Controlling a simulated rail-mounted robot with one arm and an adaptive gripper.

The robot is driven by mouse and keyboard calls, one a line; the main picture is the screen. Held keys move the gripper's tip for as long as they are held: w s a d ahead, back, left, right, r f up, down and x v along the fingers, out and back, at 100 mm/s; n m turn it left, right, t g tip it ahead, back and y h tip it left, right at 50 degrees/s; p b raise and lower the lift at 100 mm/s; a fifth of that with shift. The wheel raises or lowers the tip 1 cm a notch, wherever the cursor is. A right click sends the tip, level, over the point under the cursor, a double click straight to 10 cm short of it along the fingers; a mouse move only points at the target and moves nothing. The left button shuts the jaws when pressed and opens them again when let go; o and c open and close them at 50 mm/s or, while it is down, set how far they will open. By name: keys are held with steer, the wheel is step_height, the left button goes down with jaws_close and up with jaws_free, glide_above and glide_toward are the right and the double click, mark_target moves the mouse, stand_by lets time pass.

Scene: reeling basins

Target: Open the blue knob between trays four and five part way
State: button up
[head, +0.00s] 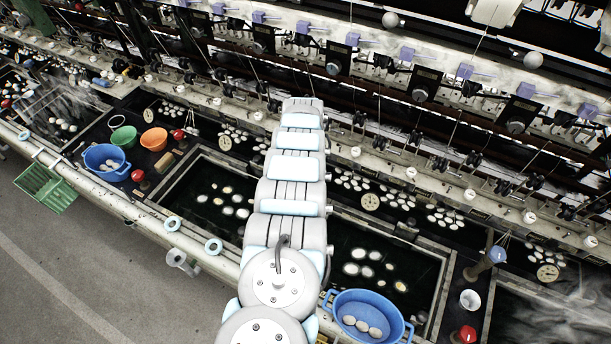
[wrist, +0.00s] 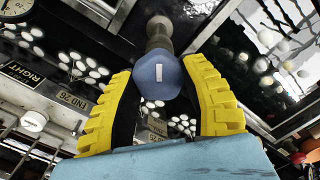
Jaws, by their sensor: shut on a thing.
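The blue knob (wrist: 152,73), a faceted head with a white mark on a grey-brown stem, shows in the middle of the wrist view. My gripper (wrist: 163,88) has its two yellow ribbed fingers on either side of the knob and is shut on it. The white mark lies along the line of the stem in this picture. In the head view my arm reaches over the basins, and its links hide the gripper and this knob. Another blue knob (head: 496,254) on a post stands at the right of the head view, apart from my arm.
A blue basin (head: 339,303) with cocoons stands right of my arm's base. Red knobs (head: 138,175) and bowls, orange (head: 154,139) and green (head: 123,137), stand at left. A dial (wrist: 16,8) is near the wrist view's top left. Steam covers the right tray.

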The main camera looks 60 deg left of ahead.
steer(key=shift+n, duration=0.3)
steer(key=o, duration=1.2)
step_height(320, 180, up, 12)
stand_by(0.4)
